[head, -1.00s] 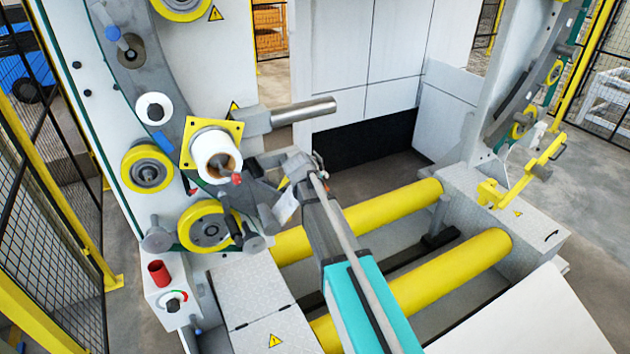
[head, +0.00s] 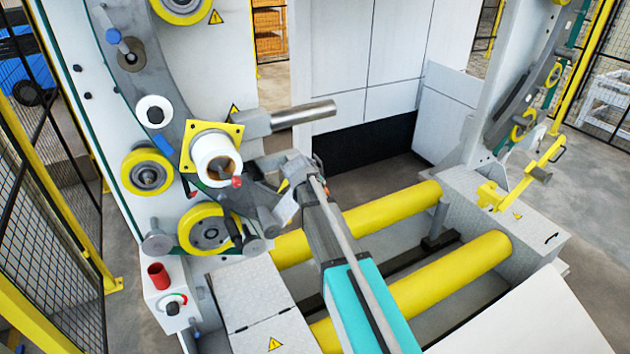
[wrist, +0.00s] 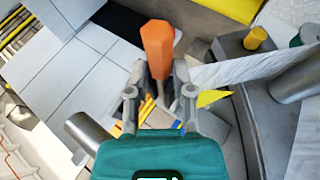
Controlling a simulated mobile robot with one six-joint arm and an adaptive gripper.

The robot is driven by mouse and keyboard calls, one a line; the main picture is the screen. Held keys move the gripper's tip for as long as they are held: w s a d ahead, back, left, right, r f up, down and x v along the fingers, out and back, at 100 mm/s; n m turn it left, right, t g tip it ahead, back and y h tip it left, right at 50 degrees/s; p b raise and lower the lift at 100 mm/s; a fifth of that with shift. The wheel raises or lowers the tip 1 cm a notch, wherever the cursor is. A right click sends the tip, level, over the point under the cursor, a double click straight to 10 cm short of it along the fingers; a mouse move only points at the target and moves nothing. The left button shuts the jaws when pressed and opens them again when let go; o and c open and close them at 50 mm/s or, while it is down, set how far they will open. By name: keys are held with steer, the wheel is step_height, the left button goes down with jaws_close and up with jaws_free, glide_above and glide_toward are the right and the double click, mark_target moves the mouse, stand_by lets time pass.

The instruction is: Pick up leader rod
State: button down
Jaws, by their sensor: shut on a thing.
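In the wrist view, my gripper (wrist: 159,94) is shut on an orange faceted handle (wrist: 157,42), which I take to be the leader rod. The handle stands up between the two grey fingers and narrows toward them. The rest of the rod cannot be made out. In the head view, my gripper (head: 297,172) is in front of the wrapping machine, right of the white roll. My own arm covers much of the grip there, and the held rod is not clear.
The white roll (head: 216,160) on its yellow plate is close left of my gripper. A metal cylinder (head: 303,113) juts out just above it. Two yellow rollers (head: 390,212) lie below and right. A yellow bracket (head: 523,172) stands at far right.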

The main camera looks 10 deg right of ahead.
steer(key=shift+r, duration=0.2)
stand_by(0.3)
step_height(320, 180, up, 3)
steer(key=p, duration=0.3)
steer(key=s+a+r+p, duration=0.3)
steer(key=s+r+p, duration=0.6)
steer(key=s, duration=0.4)
steer(key=shift+s+r+p, duration=0.3)
steer(key=shift+r+p, duration=0.05)
steer(key=shift+p, duration=0.15)
steer(key=shift+a+f, duration=0.1)
steer(key=shift+w+d+f+b, duration=0.55)
steer(key=shift+w+f+b, duration=0.9)
steer(key=shift+w, duration=0.85)
steer(key=shift+w+d+f+b, duration=0.5)
steer(key=shift+w+f+b, duration=0.95)
steer(key=shift+w, duration=0.8)
steer(key=shift+w+d+f+b, duration=0.55)
steer(key=shift+w+f+b, duration=0.9)
steer(key=shift+w, duration=0.85)
steer(key=shift+s+a+r, duration=0.1)
steer(key=shift+a, duration=0.05)
